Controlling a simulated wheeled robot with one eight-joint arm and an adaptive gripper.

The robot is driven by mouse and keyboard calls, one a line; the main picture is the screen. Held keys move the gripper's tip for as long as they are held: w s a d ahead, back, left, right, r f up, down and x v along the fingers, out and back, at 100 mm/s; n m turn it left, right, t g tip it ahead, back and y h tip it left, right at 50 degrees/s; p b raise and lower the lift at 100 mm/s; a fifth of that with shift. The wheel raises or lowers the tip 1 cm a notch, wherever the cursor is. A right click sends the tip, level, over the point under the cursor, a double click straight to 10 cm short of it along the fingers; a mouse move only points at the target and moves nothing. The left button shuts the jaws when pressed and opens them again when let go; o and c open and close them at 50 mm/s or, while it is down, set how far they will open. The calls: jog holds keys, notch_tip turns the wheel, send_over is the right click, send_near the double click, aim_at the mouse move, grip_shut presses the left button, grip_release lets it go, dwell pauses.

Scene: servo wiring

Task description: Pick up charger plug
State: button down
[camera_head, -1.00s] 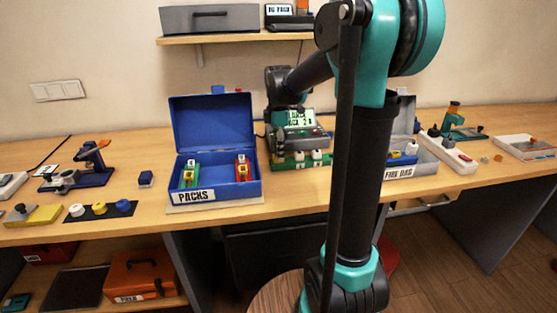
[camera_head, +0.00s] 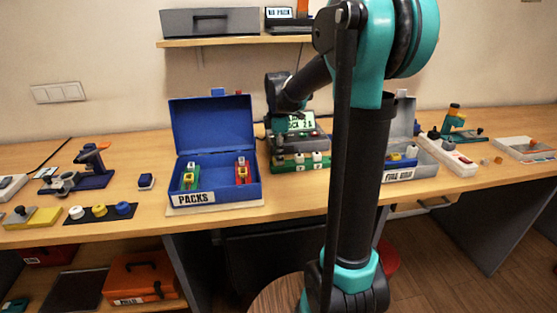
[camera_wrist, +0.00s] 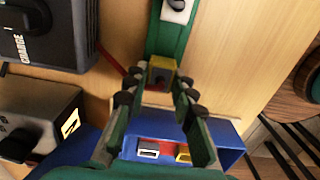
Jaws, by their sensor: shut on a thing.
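A small yellow-topped grey block (camera_wrist: 162,70), which appears to be the charger plug, sits between the tips of my gripper (camera_wrist: 160,92) in the wrist view. The gripper is shut on it. A green strip (camera_wrist: 170,40) with a white block lies just beyond. A dark unit marked CHARGE (camera_wrist: 50,40) is at the upper left of the wrist view.
A blue PACKS box (camera_head: 215,195) stands open left of the device. A green strip with white blocks (camera_head: 300,161) lies before it. An open grey case (camera_head: 425,168) is at right. A blue holder (camera_wrist: 232,140) lies below the fingers in the wrist view.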

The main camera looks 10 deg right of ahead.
jog(key=shift+r, duration=0.1)
notch_tip(320, 180, up, 20)
dwell(0.5)
